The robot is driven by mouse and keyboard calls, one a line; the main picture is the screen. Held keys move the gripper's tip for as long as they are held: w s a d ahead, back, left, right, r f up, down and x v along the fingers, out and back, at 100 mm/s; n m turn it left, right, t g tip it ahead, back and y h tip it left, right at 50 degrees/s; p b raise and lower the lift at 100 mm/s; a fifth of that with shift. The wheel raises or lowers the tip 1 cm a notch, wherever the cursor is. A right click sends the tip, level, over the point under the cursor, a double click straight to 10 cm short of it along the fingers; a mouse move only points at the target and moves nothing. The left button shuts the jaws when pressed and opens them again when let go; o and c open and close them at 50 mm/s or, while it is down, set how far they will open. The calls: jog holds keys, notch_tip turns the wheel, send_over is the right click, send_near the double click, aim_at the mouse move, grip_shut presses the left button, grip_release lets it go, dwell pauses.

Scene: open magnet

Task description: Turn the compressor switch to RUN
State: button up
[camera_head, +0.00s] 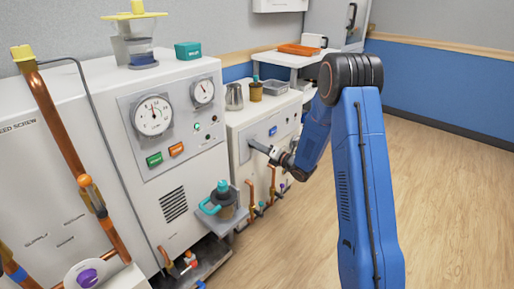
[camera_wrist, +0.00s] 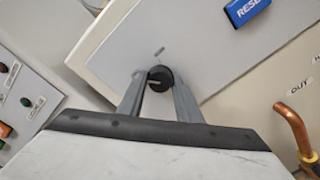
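The switch is a small round black knob (camera_wrist: 160,78) with a pale pointer line, on the grey panel of a white cabinet in the wrist view. A short grey mark is on the panel just above it. My gripper (camera_wrist: 159,82) points at the panel, its two grey fingers apart on either side of the knob. I cannot tell whether they touch it. In the head view my gripper (camera_head: 262,149) reaches the front of the white cabinet (camera_head: 243,122) from the right, hiding the knob. No RUN label is legible.
A blue RESET button (camera_wrist: 245,10) is above right of the knob. A copper pipe (camera_wrist: 295,130) stands at lower right. The wooden floor at right is clear.

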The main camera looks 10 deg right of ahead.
jog(key=c, duration=0.5)
jog(key=shift+m, duration=0.4)
jog(key=m, duration=1.5)
dwell(0.4)
jog(key=o, duration=1.1)
jog(key=shift+c, duration=0.2)
